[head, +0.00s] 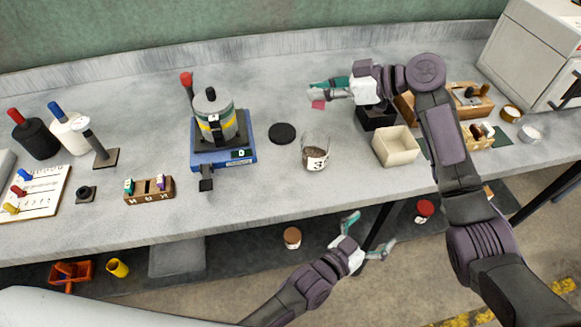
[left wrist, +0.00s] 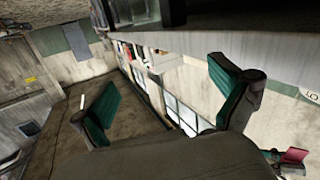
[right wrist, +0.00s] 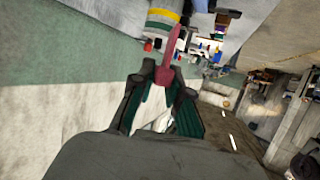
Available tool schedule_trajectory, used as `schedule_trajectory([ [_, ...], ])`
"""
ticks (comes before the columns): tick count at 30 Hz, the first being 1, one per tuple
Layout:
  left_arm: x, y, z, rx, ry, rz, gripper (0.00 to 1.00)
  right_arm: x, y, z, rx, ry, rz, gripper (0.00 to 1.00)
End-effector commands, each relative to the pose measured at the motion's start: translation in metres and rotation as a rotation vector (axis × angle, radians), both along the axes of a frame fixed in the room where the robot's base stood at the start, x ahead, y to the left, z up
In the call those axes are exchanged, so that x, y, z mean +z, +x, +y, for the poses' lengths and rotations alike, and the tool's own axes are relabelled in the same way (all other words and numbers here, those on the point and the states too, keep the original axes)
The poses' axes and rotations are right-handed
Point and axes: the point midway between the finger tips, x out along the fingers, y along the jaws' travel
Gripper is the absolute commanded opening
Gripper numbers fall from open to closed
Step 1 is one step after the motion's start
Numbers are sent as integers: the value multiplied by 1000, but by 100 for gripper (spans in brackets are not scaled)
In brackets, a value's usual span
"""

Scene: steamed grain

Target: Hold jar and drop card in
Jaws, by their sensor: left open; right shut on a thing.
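The jar (head: 316,153) is clear glass with a dark fill in its lower part and a white label reading 3. It stands upright and open on the grey bench, and nothing holds it. My right gripper (head: 322,91) is above the bench, behind and slightly right of the jar.
A black disc (head: 282,133) lies left of the jar. A grey pot (head: 214,115) stands on a blue base further left. A cream open box (head: 396,146) and a black box (head: 377,116) are to the right. Bare bench lies in front of the jar.

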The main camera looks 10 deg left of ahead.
Motion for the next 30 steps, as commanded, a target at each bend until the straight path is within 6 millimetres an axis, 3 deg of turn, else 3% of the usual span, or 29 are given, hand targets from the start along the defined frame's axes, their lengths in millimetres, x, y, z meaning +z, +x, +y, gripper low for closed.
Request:
schedule_trajectory([
  [1,25,6,-5,-4,-31,-49,99,0,0,0,0,0,0,0],
  [4,60,26,8,18,-53,-132,99,0,0,0,0,0,0,0],
  [12,75,66,118,103,115,10,99,0,0,0,0,0,0,0],
  [18,97,78,183,210,194,92,99,0,0,0,0,0,0,0],
  [23,104,82,203,254,216,118,99,0,0,0,0,0,0,0],
  [30,98,106,193,260,217,121,99,0,0,0,0,0,0,0],
])
